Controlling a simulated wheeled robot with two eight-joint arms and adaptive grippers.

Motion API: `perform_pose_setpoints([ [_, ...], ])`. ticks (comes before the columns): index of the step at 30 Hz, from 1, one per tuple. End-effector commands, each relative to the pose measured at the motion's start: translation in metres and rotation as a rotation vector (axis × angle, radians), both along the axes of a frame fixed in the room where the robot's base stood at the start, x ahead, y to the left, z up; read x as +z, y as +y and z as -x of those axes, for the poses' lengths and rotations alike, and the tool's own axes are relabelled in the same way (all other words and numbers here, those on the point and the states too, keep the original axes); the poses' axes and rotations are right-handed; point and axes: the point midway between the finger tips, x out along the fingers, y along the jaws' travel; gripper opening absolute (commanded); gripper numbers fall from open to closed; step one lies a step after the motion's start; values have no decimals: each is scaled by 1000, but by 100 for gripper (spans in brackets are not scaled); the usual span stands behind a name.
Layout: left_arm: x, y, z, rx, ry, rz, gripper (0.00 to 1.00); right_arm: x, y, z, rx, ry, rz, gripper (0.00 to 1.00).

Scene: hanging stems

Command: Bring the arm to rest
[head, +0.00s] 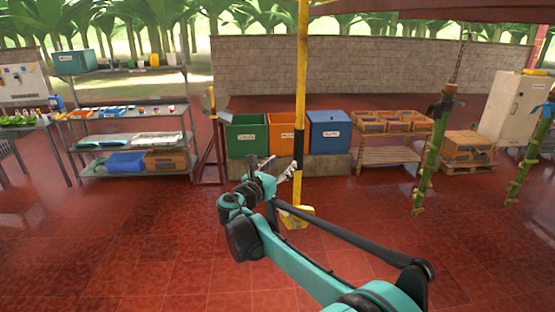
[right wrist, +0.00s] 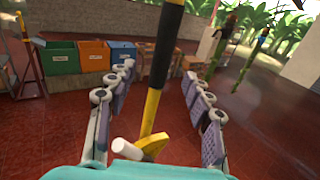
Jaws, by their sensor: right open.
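My right arm (head: 300,262) reaches from the bottom right toward the middle of the head view. Its gripper (head: 283,170) is in front of the yellow and black post (head: 301,75), seen partly behind the wrist. In the right wrist view the two jaws (right wrist: 160,112) stand wide apart with nothing held between them. The post (right wrist: 157,75) shows between the jaws in that view; whether it lies within their reach I cannot tell. My left gripper is not in view.
Green (head: 246,136), orange (head: 286,133) and blue (head: 330,131) bins stand behind the post. Green stems (head: 431,155) hang at the right, one from a chain. Shelves (head: 130,139) stand at the left. The red tiled floor (head: 120,240) is clear at the front left.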

Motion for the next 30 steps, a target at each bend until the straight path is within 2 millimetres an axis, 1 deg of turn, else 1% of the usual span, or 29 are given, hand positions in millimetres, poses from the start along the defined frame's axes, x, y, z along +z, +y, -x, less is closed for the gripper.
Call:
perform_pose_setpoints([
  [2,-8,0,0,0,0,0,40,-10,-14,9,-13,-5,-66,51],
  [5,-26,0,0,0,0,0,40,-35,-44,34,-51,-26,-260,51],
  [6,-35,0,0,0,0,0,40,-50,-59,49,-76,-41,-370,51],
  [8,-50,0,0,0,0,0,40,-76,-82,77,-127,-71,-557,51],
  [9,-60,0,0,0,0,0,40,-95,-96,98,-166,-95,-687,51],
  [11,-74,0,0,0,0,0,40,-125,-113,130,-233,-134,-882,51],
  [12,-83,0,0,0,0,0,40,-144,-121,151,-283,-165,-1009,51],
  [14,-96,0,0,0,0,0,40,-175,-131,184,-363,-214,-1198,51],
  [15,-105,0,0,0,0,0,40,-195,-136,207,-423,-251,-1322,51],
  [17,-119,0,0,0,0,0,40,-227,-139,240,-518,-309,-1506,51],
  [18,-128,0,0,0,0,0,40,-249,-139,262,-587,-351,-1624,51],
  [19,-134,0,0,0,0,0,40,-265,-139,278,-641,-383,-1712,51],
  [20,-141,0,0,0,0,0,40,-281,-137,293,-697,-416,-1797,51],
  [21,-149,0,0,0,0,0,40,-301,-134,313,-771,-461,-1905,51],
  [24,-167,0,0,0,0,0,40,-346,-122,353,-955,-564,-2139,51],
  [27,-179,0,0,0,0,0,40,-378,-110,381,-1109,-648,-2307,51],
  [30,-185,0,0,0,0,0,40,-397,-101,396,-1214,-702,-2409,51],
])
